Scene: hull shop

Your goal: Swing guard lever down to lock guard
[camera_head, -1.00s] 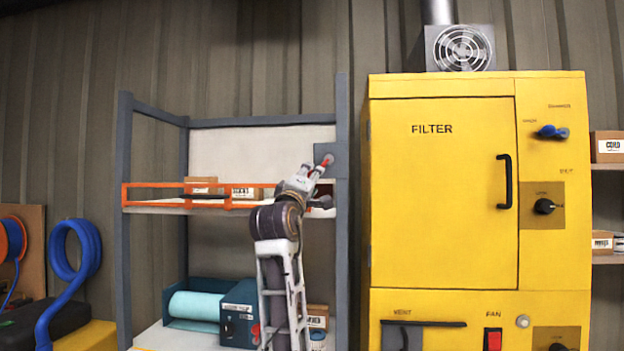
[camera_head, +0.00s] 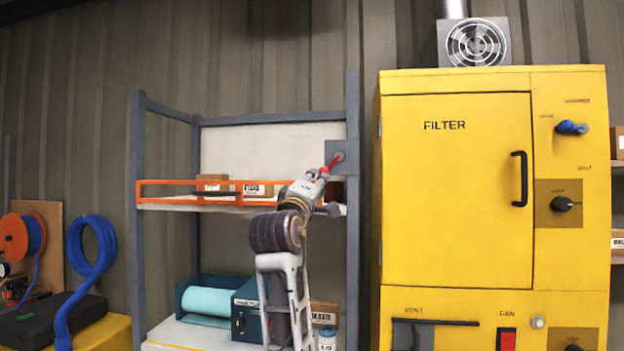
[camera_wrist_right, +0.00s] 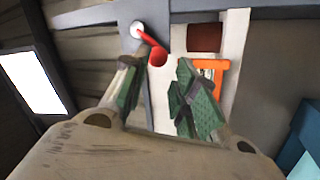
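The red guard lever (camera_head: 335,160) is mounted on a grey plate (camera_head: 352,175) at the shelf's right upright. In the head view it slants from its pivot down and left to my right gripper (camera_head: 318,178), which hides part of it. In the right wrist view the lever's round red knob (camera_wrist_right: 158,58) shows between and beyond the fingertips of my right gripper (camera_wrist_right: 157,82). Those fingers are apart; I cannot tell whether either touches the knob. The orange guard (camera_head: 190,190) runs across the front of the upper shelf. My left gripper is out of view.
Small boxes (camera_head: 258,190) stand behind the guard. The lower shelf holds a light-blue roll (camera_head: 206,301) and a teal case (camera_head: 246,315). A yellow filter cabinet (camera_head: 455,200) stands close on the right. A blue hose (camera_head: 82,270) is at far left.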

